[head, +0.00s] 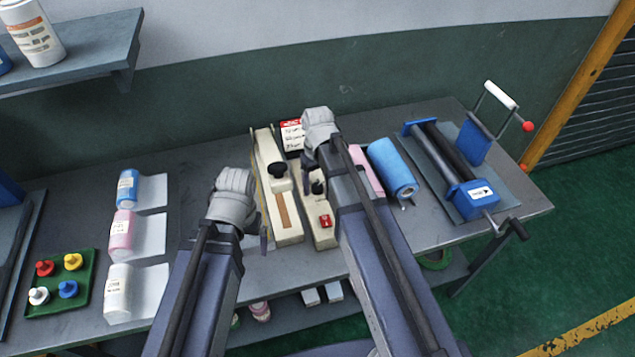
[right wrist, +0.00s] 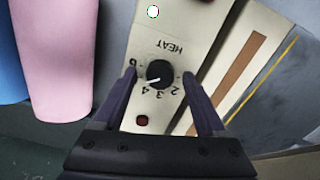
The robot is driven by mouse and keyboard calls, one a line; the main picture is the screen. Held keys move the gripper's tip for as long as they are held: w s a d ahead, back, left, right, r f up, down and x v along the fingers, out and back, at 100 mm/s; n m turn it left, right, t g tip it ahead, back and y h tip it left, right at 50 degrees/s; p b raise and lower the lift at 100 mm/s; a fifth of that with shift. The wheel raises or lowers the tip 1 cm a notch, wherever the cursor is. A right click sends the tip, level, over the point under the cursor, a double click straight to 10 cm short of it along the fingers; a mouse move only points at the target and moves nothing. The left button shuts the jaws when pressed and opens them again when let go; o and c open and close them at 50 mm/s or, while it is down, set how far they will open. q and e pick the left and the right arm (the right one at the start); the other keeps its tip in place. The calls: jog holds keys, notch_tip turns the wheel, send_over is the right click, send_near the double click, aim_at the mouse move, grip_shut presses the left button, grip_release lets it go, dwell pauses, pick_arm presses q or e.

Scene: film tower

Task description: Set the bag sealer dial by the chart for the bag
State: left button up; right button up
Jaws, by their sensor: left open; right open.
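The cream bag sealer (head: 285,222) stands mid-bench, with a brown strip and a black knob on its left part. Its black dial (right wrist: 160,73), marked HEAT, shows upside down in the right wrist view. The dial's white pointer is near the 4, on the side away from 3; the exact setting is unclear. My right gripper (right wrist: 158,80) is open, its fingers on either side of the dial. Contact is unclear. My left gripper (head: 236,205) is open and empty left of the sealer. A red-headed card (head: 291,135), possibly the chart, is behind the sealer, partly hidden and unreadable.
A green tray (head: 75,297) holds coloured pieces. Pink and blue (head: 392,168) rolls lie right of the sealer, before a blue roller device (head: 470,198).

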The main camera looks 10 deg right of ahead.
aim_at(317, 186)
jog(key=shift+r+p, duration=3.75)
jog(key=shift+r, duration=0.1)
pick_arm(q)
notch_tip(317, 186, up, 8)
jog(key=shift+f, duration=0.15)
jog(key=shift+f, duration=0.15)
pick_arm(e)
jog(key=shift+f, duration=0.2)
pick_arm(q)
notch_tip(317, 186, down, 8)
jog(key=b, duration=0.8)
pick_arm(e)
notch_tip(317, 186, down, 8)
jog(key=shift+r, duration=0.15)
pick_arm(q)
jog(key=shift+r, duration=0.25)
pick_arm(e)
jog(key=shift+r, duration=0.1)
